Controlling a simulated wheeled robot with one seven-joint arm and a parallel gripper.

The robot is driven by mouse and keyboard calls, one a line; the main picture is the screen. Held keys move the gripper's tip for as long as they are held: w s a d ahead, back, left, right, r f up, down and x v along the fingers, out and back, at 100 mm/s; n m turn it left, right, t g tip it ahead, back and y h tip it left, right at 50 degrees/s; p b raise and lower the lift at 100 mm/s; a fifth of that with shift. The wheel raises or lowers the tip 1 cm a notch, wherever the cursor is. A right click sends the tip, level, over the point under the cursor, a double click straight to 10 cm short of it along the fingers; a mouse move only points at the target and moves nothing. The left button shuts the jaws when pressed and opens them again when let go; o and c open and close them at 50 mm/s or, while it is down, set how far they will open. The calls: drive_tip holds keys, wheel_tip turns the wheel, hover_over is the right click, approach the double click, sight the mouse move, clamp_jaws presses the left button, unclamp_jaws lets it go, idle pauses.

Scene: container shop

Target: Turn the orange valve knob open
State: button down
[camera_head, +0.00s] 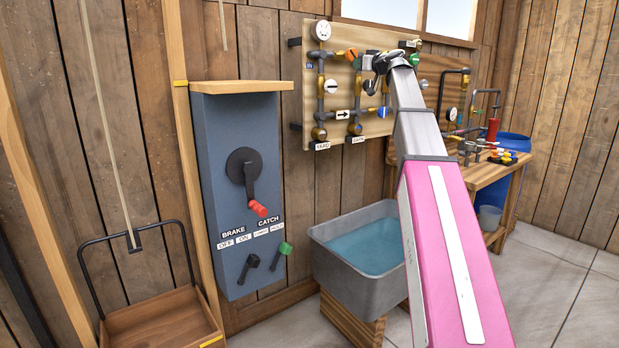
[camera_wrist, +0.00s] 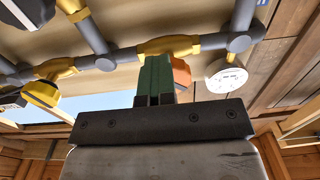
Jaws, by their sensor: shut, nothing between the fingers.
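The orange valve knob (camera_wrist: 181,74) sits on a yellow valve body (camera_wrist: 168,45) in a grey pipe. In the head view the orange knob (camera_head: 351,54) is small and near the top of the wooden pipe board. My gripper (camera_wrist: 155,75) has green fingers, shut together with nothing between them. The fingers stand beside the knob, just left of it in the wrist view, and hide part of its near edge. I cannot tell whether they touch it. In the head view the green fingertips of my gripper (camera_head: 358,63) show just right of the knob.
A white round gauge (camera_wrist: 227,76) is close beside the knob. A yellow knob (camera_wrist: 42,93) is on the pipe at the left. Below the board (camera_head: 340,84) stands a grey water tub (camera_head: 330,262). A blue-grey brake cabinet (camera_head: 212,150) and a workbench (camera_head: 484,176) flank it.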

drive_tip(key=shift+w+d+f, duration=0.15)
drive_tip(key=shift+w+f, duration=0.05)
drive_tip(key=shift+w, duration=0.35)
drive_tip(key=shift+w+d+f, duration=0.15)
drive_tip(key=shift+w, duration=0.35)
drive_tip(key=v, duration=0.6)
drive_tip(key=shift+s+a+f, duration=0.15)
drive_tip(key=shift+s+a, duration=0.1)
drive_tip(key=shift+s, duration=0.05)
